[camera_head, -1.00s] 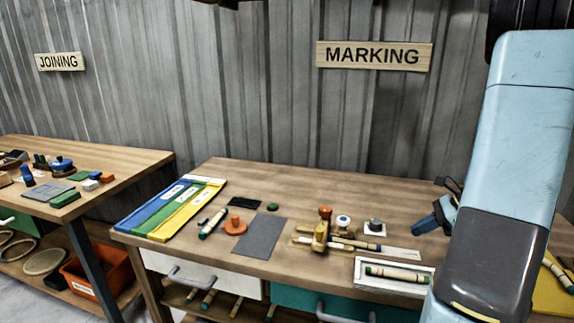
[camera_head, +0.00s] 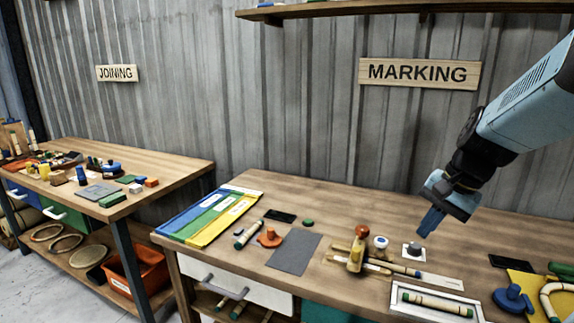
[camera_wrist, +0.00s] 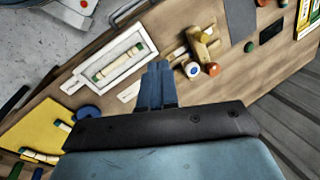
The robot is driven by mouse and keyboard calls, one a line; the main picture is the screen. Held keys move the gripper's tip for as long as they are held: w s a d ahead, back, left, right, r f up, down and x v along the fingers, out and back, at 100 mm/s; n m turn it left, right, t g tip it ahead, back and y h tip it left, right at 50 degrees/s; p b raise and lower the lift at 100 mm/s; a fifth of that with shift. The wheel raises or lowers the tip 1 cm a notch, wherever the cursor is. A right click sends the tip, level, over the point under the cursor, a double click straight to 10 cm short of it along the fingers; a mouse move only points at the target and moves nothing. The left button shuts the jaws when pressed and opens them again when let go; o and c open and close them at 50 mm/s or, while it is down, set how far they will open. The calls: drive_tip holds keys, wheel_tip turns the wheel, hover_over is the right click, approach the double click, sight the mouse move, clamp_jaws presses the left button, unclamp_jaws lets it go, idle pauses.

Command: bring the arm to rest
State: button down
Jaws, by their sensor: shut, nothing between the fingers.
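My gripper (camera_head: 430,222) shows at the right of the head view, its blue fingers together with nothing between them. My arm reaches in from the right edge. In the wrist view the shut fingers (camera_wrist: 157,75) point over the bench, between a white tray (camera_wrist: 112,62) and a wooden fixture (camera_wrist: 200,45) with an orange knob. The fingers appear clear of these things.
The white tray (camera_head: 474,316) holds a green-ended rattan piece. A blue round tool (camera_head: 512,299) and a yellow mat (camera_head: 527,282) lie at the right. A grey mat (camera_head: 294,252) and coloured strips (camera_head: 210,213) lie left. A shelf (camera_head: 400,9) hangs above; the joining bench (camera_head: 180,162) stands left.

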drive_tip(key=s+a+r+n+t+h, duration=0.3)
drive_tip(key=s+a+r+n, duration=0.2)
drive_tip(key=s+n, duration=0.3)
drive_tip(key=shift+r, duration=0.5)
